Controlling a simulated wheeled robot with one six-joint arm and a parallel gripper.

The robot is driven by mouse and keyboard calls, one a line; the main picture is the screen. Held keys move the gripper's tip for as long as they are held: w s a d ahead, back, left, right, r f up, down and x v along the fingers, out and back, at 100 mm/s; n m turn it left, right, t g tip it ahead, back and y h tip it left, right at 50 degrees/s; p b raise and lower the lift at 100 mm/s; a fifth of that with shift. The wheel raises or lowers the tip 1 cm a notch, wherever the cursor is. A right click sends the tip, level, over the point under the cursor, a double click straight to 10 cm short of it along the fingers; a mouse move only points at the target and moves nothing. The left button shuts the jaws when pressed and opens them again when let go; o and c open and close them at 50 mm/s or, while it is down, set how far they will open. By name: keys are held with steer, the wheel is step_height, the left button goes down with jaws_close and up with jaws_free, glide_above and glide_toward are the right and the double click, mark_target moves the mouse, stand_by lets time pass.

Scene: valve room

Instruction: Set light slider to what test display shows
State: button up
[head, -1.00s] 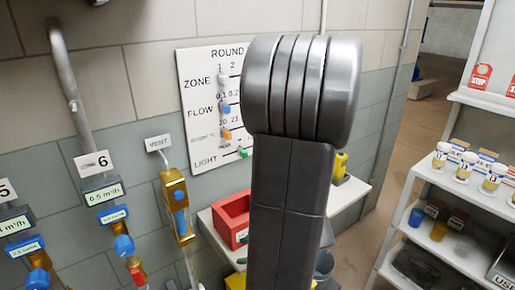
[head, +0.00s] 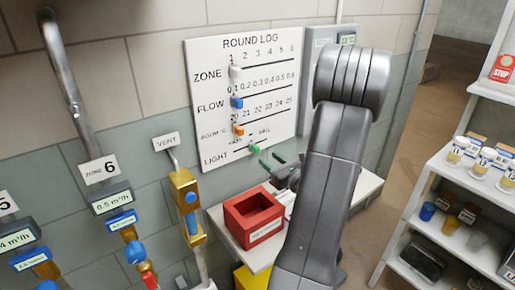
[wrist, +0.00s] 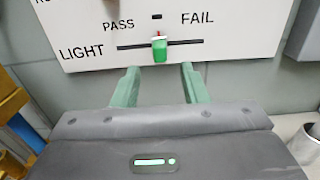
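The white round log board (head: 270,70) hangs on the wall with its light slider (head: 254,149), a green knob, on the lowest track. In the wrist view the light slider (wrist: 159,48) sits mid-track, between the PASS and FAIL labels. My gripper (head: 270,160) is in front of the board's lower edge. In the wrist view my gripper (wrist: 158,76) is open, its two green fingers pointing at the board, one on each side of the slider's line. The slider is just beyond the fingertips and looks untouched. A small lit display (head: 347,39) on a grey box is too small to read.
A red bin (head: 253,214) stands on the shelf below the board. The yellow vent valve (head: 185,197) and zone 6 pipe are to the left. White shelves with jars (head: 455,152) stand at the right. White, blue and orange sliders sit above the light slider.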

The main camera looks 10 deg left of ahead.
mark_target(258, 150)
steer(key=p+x, duration=0.1)
steer(key=x, duration=0.6)
steer(key=shift+w+a, duration=0.3)
steer(key=shift+a, duration=0.05)
steer(key=shift+c, duration=0.4)
jaws_close()
